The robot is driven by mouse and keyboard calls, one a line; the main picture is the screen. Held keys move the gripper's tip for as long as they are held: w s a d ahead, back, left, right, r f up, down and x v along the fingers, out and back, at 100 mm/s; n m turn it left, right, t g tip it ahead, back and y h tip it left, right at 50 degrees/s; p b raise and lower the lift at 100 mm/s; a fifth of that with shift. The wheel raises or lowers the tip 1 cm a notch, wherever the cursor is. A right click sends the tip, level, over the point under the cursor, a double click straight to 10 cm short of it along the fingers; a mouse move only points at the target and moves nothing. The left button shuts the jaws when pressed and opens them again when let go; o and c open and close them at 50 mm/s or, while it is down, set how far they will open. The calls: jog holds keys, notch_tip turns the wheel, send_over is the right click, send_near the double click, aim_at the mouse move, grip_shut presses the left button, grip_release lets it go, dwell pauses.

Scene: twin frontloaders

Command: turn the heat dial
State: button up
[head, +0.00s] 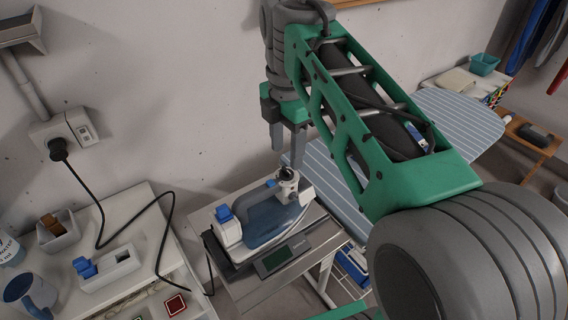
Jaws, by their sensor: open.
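A white and blue iron (262,222) sits on a grey stand (275,290) below my arm. A round dark-topped knob (286,173), which looks like the heat dial, tops a short white post at the iron's upper right end. My gripper (286,160) points down with its two grey fingers apart and nothing between them. In the head view its fingertips are close to the dial, one at its upper left and one at its right. I cannot tell whether a finger touches it. Any mark on the dial is too small to read.
A striped ironing board (455,115) extends behind my arm to the right. A white cabinet (140,215) at left holds a blue mug (27,293) and small white boxes with blue and brown parts. A black cord (125,240) runs from the wall socket (65,133) toward the stand.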

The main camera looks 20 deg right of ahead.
aim_at(287, 170)
notch_tip(287, 170, down, 5)
jog(key=b, duration=0.3)
jog(key=shift+w, duration=0.1)
grip_shut()
dwell(0.4)
